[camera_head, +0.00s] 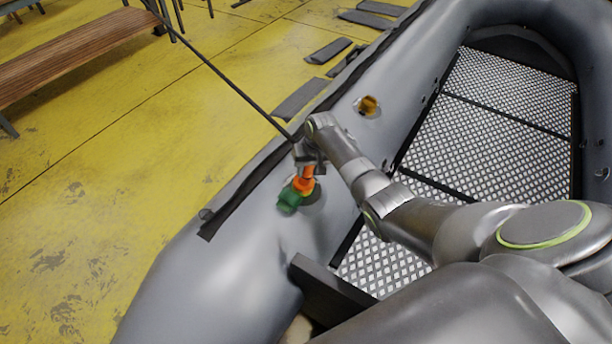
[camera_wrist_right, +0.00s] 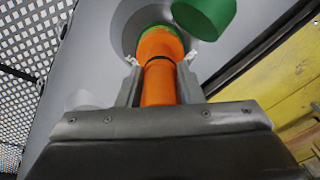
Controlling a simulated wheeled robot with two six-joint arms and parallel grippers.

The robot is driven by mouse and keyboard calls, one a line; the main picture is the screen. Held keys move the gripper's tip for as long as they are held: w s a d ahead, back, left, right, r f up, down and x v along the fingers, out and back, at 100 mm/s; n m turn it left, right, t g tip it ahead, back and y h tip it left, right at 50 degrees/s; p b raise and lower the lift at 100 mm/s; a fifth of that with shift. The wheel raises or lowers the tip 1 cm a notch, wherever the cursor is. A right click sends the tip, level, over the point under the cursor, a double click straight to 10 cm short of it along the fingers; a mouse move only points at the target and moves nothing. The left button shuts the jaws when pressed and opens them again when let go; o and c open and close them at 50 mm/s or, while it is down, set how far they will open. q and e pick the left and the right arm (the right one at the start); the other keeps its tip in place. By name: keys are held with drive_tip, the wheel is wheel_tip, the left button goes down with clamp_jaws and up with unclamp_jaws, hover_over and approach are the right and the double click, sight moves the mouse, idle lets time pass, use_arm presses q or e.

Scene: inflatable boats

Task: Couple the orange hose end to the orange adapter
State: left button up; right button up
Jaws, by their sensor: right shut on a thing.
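An orange hose end (camera_wrist_right: 159,88) stands between the two fingers of my right gripper (camera_wrist_right: 160,72), which is shut on it. Just beyond the fingertips is a wider orange piece, seemingly the orange adapter (camera_wrist_right: 160,43), in line with the hose end. A thin dark line marks where they meet; I cannot tell whether they are locked. Green shows behind the adapter at a round recess in the grey tube. In the head view my right gripper (camera_head: 306,168) is over the boat's tube, with the orange adapter (camera_head: 304,184) below it. My left gripper is not in view.
A green cap (camera_head: 289,198) sits beside the adapter. The grey inflatable boat (camera_head: 210,275) has another round fitting (camera_head: 368,105) farther along its tube. A thin dark hose (camera_head: 225,78) runs from the upper left toward my gripper. A wooden bench (camera_head: 75,50) stands on the yellow floor.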

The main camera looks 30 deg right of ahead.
drive_tip(key=o, duration=1.1)
use_arm(q)
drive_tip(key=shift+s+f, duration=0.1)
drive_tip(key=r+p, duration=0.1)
drive_tip(key=p, duration=0.1)
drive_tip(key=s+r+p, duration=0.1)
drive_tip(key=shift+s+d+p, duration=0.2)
drive_tip(key=shift+p, duration=0.2)
use_arm(e)
drive_tip(key=s+r, duration=0.1)
drive_tip(key=r, duration=0.4)
drive_tip(key=s+d+r, duration=0.1)
drive_tip(key=r, duration=0.5)
drive_tip(key=s+r, duration=0.1)
drive_tip(key=r, duration=0.5)
drive_tip(key=shift+d, duration=0.3)
